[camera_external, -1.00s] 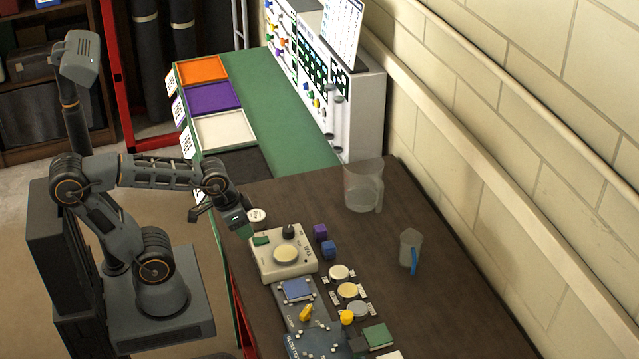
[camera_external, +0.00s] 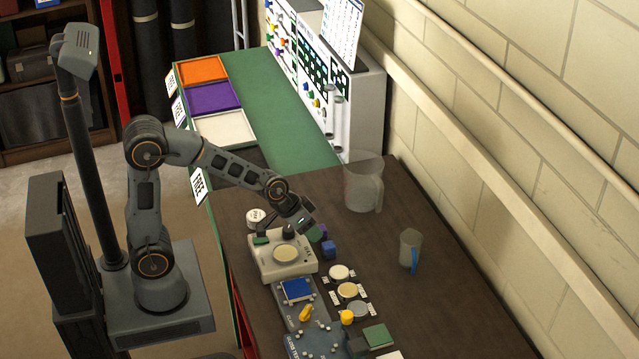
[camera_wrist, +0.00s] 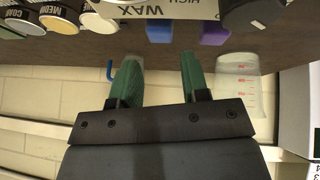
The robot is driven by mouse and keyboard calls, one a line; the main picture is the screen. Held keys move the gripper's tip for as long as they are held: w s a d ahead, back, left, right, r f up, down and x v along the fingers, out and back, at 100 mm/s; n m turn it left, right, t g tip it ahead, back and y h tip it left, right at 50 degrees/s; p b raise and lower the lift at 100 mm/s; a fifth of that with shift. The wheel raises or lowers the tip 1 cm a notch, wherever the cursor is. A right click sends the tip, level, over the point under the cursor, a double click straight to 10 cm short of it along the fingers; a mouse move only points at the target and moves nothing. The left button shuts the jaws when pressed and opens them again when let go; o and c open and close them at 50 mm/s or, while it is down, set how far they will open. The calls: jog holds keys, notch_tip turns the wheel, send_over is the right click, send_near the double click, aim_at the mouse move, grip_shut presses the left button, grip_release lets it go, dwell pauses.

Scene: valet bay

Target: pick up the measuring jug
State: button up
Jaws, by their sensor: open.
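The large clear measuring jug (camera_external: 363,188) stands upright on the brown bench near the back wall, with its handle to the right. In the wrist view the jug (camera_wrist: 240,88) shows red marks and lies right of the fingers. A smaller clear jug with a blue handle (camera_external: 410,248) stands further right on the bench. In the wrist view its blue handle (camera_wrist: 110,70) shows beside the left finger, which hides much of it. My gripper (camera_external: 305,222) is above the white wax machine, left of both jugs and apart from them. Its green fingers (camera_wrist: 160,60) are open and empty.
The white wax machine (camera_external: 282,262) is below my gripper, with purple and blue cubes (camera_external: 329,249) at its right. Several round tins (camera_external: 348,290) and a control panel (camera_external: 315,340) lie nearer. The bench around both jugs is clear. The block wall (camera_external: 520,150) runs behind.

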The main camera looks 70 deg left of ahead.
jog(key=w+a+r+t+y, duration=0.1)
jog(key=w+a+t+y, duration=0.15)
jog(key=w, duration=0.45)
jog(key=t+y, duration=0.1)
jog(key=t, duration=0.2)
send_near(365, 186)
jog(key=w+d+f, duration=0.4)
jog(key=w, duration=0.1)
jog(key=shift+n, duration=0.4)
jog(key=shift+a+r+x, duration=0.1)
jog(key=shift+r+x, duration=0.05)
jog(key=shift+x, duration=0.85)
jog(key=shift+a+r+x, duration=0.1)
jog(key=shift+x, duration=0.9)
jog(key=shift+a+r+x, duration=0.1)
jog(key=shift+r+x, duration=0.05)
jog(key=shift+x, duration=0.85)
jog(key=shift+w, duration=0.15)
grip_shut()
